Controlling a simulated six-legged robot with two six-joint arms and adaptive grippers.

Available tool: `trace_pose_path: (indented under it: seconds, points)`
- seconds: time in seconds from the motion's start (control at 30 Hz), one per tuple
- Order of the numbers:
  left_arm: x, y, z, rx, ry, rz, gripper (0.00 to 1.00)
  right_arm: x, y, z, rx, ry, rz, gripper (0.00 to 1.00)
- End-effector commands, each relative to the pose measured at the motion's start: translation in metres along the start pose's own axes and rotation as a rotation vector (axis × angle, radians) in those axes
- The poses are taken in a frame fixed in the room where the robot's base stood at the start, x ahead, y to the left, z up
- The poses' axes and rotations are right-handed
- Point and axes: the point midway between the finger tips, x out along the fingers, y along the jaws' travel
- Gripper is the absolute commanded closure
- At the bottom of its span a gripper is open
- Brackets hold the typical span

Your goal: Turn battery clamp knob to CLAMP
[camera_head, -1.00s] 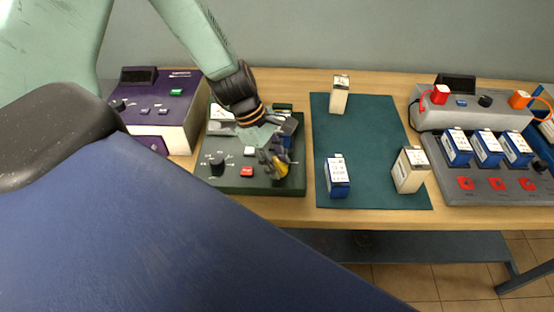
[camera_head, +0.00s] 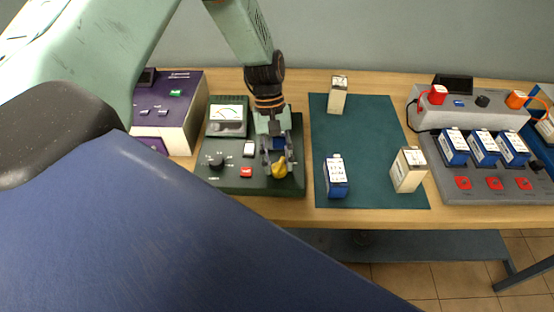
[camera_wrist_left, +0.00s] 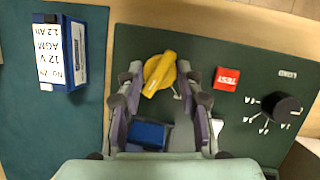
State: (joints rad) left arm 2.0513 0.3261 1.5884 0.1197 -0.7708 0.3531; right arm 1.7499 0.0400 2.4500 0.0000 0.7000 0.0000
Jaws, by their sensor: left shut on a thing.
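The yellow clamp knob (camera_head: 279,170) sits at the front right of the dark green tester (camera_head: 226,183). In the left wrist view the knob (camera_wrist_left: 158,74) lies slantwise between the fingertips. My left gripper (camera_head: 279,164) points down and is shut on the knob. A blue battery (camera_wrist_left: 147,135) is in the tester behind the knob, partly hidden by the gripper. Any CLAMP lettering is hidden or too small to read. My right gripper is not in view.
The tester also has a black selector knob (camera_head: 217,161), a red TEST button (camera_head: 246,172) and a meter (camera_head: 227,115). A teal mat (camera_head: 368,140) with loose batteries lies to the right. A purple unit (camera_head: 160,115) stands left, a grey charger (camera_head: 470,118) far right.

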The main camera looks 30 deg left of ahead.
Motion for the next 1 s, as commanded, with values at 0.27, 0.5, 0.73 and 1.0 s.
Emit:
trace_pose_path:
  seconds: [0.27, 0.5, 0.73, 1.0]
  points:
    - [0.0013, 0.0018, -0.0011, 0.197, -0.012, -0.083, 0.95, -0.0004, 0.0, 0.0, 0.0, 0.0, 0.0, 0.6]
    - [0.001, 0.0031, -0.0012, 0.307, -0.02, -0.127, 0.95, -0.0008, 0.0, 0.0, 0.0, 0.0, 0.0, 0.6]
    - [0.0012, 0.0033, -0.0011, 0.356, -0.024, -0.147, 0.95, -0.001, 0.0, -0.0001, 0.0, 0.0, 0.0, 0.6]
    - [0.0011, 0.0034, -0.0011, 0.365, -0.025, -0.151, 0.95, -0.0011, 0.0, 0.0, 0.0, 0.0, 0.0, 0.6]
